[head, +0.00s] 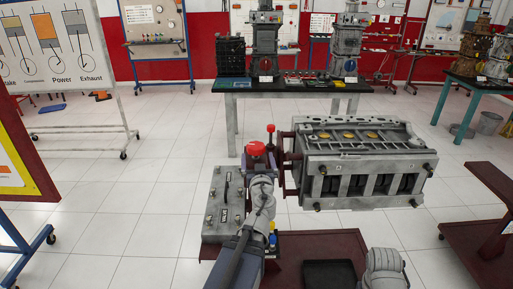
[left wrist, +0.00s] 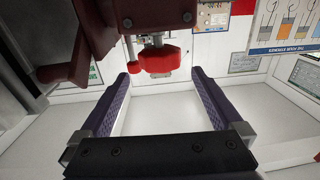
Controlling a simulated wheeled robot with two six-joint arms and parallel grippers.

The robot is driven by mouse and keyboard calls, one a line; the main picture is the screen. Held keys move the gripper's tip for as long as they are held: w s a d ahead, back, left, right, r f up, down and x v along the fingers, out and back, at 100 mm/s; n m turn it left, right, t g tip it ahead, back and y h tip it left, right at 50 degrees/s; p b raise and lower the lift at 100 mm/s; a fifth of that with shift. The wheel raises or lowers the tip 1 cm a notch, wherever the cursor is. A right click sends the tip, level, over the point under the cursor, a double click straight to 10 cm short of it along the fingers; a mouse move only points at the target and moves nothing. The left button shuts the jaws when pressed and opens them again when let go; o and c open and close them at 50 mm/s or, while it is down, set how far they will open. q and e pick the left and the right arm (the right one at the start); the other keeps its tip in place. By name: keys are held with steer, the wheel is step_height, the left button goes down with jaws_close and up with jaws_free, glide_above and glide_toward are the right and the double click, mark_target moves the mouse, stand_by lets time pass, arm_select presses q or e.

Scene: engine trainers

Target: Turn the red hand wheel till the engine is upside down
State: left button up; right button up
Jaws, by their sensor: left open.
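The red hand wheel (head: 256,148) is on the gearbox side of the engine stand, left of the engine block. It also shows in the left wrist view (left wrist: 160,60), ahead of and between the fingertips. A smaller red knob (head: 270,128) is close by it. The grey engine block (head: 365,165) is held on the stand, with brass-coloured round parts on its upward face. My left gripper (head: 259,167) is just on the near side of the wheel; in the left wrist view (left wrist: 160,76) its fingers are apart with nothing between them. My right gripper is out of view.
A grey lidded box (head: 222,205) is left of my left arm. The stand's dark red base (head: 320,245) carries a black tray (head: 330,274). A table (head: 285,87) with engine parts stands behind. A wheeled chart board (head: 60,55) is at left. Tiled floor is open around.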

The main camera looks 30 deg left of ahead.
mark_target(255, 147)
arm_select(q)
steer(key=x, duration=0.8)
steer(key=shift+s, duration=0.1)
steer(key=c, duration=1.2)
steer(key=shift+m+h, duration=0.3)
steer(key=shift+h, duration=0.1)
